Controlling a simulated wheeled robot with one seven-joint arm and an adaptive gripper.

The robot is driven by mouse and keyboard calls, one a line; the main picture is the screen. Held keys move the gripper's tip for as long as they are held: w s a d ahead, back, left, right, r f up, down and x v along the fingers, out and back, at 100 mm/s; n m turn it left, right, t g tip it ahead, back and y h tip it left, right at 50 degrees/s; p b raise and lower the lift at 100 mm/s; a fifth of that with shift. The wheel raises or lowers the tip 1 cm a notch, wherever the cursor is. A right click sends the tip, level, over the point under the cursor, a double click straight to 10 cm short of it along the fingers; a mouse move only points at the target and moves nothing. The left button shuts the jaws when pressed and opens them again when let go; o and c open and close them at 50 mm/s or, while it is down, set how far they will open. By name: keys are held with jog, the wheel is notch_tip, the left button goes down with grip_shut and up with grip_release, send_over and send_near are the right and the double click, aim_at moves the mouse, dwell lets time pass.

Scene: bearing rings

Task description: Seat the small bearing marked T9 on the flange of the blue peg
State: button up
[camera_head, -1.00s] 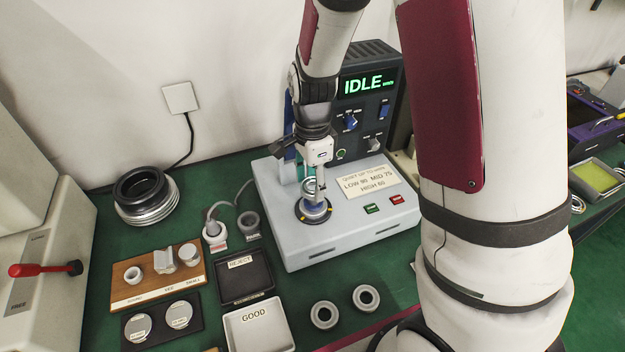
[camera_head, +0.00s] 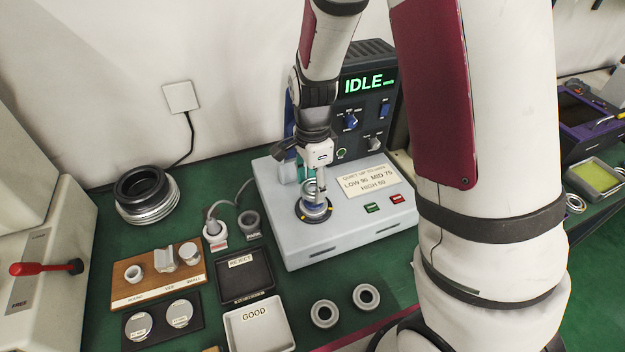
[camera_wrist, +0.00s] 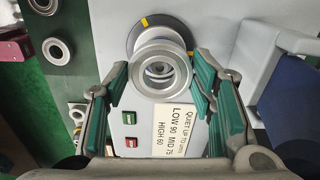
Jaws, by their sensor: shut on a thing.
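My gripper (camera_head: 316,186) is above the front of the grey test machine, pointing down. In the wrist view its green-padded fingers (camera_wrist: 160,78) are shut on a small metal bearing ring (camera_wrist: 138,76), one finger on each side. No T9 mark is readable on it. The blue peg with its pale flange (camera_head: 315,211) stands on a black disc with yellow marks on the machine. The bearing is over the peg, close to it; I cannot tell whether it touches the flange. In the wrist view the bearing hides most of the peg.
The machine (camera_head: 345,236) has a panel reading IDLE and green and red buttons. REJECT (camera_head: 262,290) and GOOD (camera_head: 287,335) trays stand at its left front. Two loose rings (camera_head: 324,314) lie in front. A wooden block (camera_head: 130,293) with gauges stands at left.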

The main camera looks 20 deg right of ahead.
aim_at(313, 192)
jog(key=shift+f+b, duration=0.55)
jog(key=shift+f, duration=0.95)
jog(key=o, duration=1.4)
jog(key=shift+o, duration=0.2)
jog(key=shift+w+r, duration=0.1)
jog(key=shift+r, duration=4)
jog(key=shift+r, duration=0.1)
